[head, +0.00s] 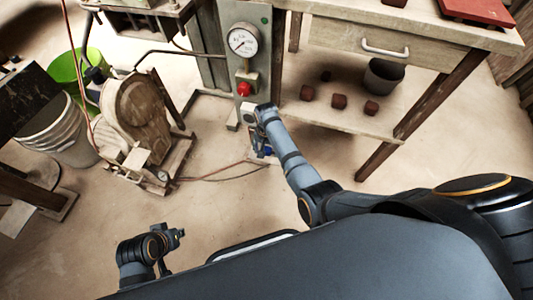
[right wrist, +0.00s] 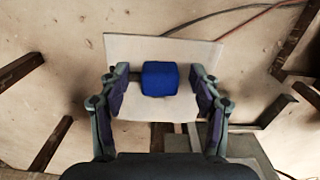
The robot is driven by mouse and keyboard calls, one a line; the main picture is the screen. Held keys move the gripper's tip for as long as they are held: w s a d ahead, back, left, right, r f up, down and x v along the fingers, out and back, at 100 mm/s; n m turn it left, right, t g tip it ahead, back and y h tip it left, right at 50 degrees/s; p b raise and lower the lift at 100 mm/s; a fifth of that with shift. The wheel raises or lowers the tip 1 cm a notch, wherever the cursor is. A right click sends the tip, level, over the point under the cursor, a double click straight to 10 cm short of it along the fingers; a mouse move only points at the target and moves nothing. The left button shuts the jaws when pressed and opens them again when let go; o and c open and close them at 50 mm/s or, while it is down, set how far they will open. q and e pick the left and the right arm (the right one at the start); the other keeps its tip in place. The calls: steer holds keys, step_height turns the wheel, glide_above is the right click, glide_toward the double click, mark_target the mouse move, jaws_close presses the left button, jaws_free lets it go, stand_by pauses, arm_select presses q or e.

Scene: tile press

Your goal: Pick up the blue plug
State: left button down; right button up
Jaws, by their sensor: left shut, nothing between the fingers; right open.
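The blue plug (right wrist: 160,78) is a small rounded block in the right wrist view. It shows against a pale square plate (right wrist: 125,48). My right gripper (right wrist: 159,84) is open, with one finger on each side of the plug and a visible gap on both sides. In the head view, a small patch of blue (head: 267,151) shows by the end of my right arm, at the foot of the grey gauge column. My left gripper (head: 181,234) is shut and empty, low over bare floor at the lower left.
The column (head: 247,60) carries a gauge (head: 243,40) and a red button (head: 244,89). A wooden bench (head: 440,35) with a shelf of small dark red blocks stands right. A motor unit (head: 140,110) and a white bucket (head: 65,135) stand left. Hoses cross the floor.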

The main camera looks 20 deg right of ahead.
steer(key=shift+c, duration=0.4)
steer(key=c, duration=1.2)
